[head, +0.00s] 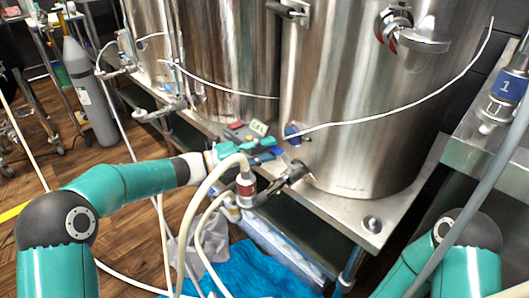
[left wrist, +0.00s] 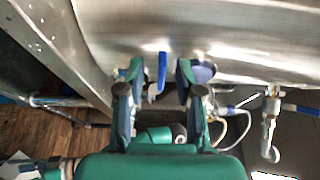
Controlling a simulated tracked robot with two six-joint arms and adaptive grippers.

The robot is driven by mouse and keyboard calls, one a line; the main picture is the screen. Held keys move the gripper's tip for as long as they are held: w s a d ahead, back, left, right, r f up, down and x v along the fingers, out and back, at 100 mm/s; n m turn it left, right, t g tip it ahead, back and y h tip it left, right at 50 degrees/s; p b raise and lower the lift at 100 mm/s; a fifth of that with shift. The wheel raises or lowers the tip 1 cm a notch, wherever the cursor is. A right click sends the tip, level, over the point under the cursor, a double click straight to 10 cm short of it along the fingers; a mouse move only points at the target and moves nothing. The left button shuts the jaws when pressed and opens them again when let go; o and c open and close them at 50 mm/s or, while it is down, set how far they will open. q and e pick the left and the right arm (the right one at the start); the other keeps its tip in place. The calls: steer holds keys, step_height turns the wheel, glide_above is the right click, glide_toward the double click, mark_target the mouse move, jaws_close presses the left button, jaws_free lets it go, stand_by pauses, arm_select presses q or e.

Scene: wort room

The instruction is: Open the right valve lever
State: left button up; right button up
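A blue valve lever (left wrist: 162,70) stands between the two fingers of my left gripper (left wrist: 156,82) in the left wrist view. The fingers are spread, with a gap on both sides of the lever. In the head view my left gripper (head: 262,150) is at the base of the nearest steel tank (head: 345,110), by its outlet valve (head: 293,173). The hose and gripper partly cover the lever there. A second valve (left wrist: 270,125) with a blue lever (left wrist: 300,108) shows at the right of the left wrist view. My right gripper is out of the picture.
A pale hose (head: 205,190) loops up in front of my left gripper. A white cable (head: 400,111) crosses the tank. Blue cloth (head: 250,270) lies below on the floor. A gas cylinder (head: 88,95) stands far left.

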arm_select(q)
steer(key=shift+w+d, duration=0.1)
steer(key=shift+d, duration=0.25)
steer(key=shift+c, duration=0.3)
jaws_close()
